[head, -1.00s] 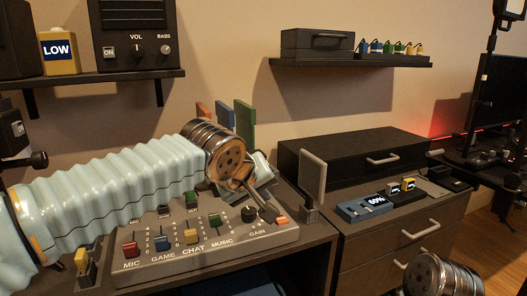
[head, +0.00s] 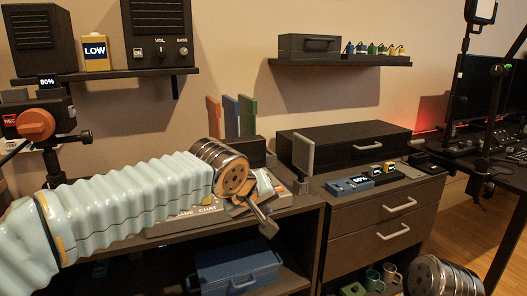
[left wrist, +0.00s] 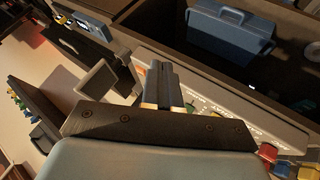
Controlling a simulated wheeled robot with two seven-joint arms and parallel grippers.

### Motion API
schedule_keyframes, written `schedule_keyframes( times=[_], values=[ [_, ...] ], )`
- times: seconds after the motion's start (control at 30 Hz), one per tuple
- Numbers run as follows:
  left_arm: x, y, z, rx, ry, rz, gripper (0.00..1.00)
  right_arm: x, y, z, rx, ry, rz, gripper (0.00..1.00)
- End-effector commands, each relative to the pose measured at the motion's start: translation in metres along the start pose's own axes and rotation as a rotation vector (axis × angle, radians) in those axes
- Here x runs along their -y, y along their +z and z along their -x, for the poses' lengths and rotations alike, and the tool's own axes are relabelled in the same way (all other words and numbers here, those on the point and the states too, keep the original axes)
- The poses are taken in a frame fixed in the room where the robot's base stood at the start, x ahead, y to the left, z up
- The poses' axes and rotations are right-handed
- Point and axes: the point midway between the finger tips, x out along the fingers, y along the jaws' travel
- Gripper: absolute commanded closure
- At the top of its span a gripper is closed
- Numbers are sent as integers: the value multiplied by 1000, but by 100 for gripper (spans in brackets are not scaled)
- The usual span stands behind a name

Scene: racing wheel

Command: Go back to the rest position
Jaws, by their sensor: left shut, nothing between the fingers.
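My left arm reaches in from the left in the head view, and its gripper (head: 268,228) is shut and empty. It hangs in front of the grey mixer panel (head: 180,222) on the desk, covering much of it. In the left wrist view the shut fingers (left wrist: 163,75) point toward the shelf, with the panel (left wrist: 225,95) beyond them. Only a metal arm end of mine shows at the lower right of the head view; the right gripper's fingers are out of sight.
A blue toolbox (head: 237,272) sits on the shelf under the desk. A drawer unit (head: 375,228) stands to the right with a blue display box (head: 350,185) on top. A camera (head: 38,120) stands at the left. A grey upright plate (head: 303,153) is near the gripper.

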Motion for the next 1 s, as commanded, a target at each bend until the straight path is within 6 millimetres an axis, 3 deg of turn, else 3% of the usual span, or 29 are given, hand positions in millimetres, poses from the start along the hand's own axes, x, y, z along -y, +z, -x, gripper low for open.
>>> schedule_keyframes(
  times=[0.33,0.47,0.57,0.7,0.8,0.9,1.0],
  values=[
    [42,35,-80,108,-26,-61,100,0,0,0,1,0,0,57],
    [73,61,-123,173,-36,-86,100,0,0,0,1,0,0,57],
    [109,91,-162,240,-44,-101,100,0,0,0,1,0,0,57],
    [184,161,-218,357,-53,-104,100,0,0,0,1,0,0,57],
    [243,222,-243,434,-59,-87,100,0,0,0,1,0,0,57],
    [295,284,-250,496,-72,-63,100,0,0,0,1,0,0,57],
    [335,338,-243,543,-90,-43,100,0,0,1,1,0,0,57]
  ],
)
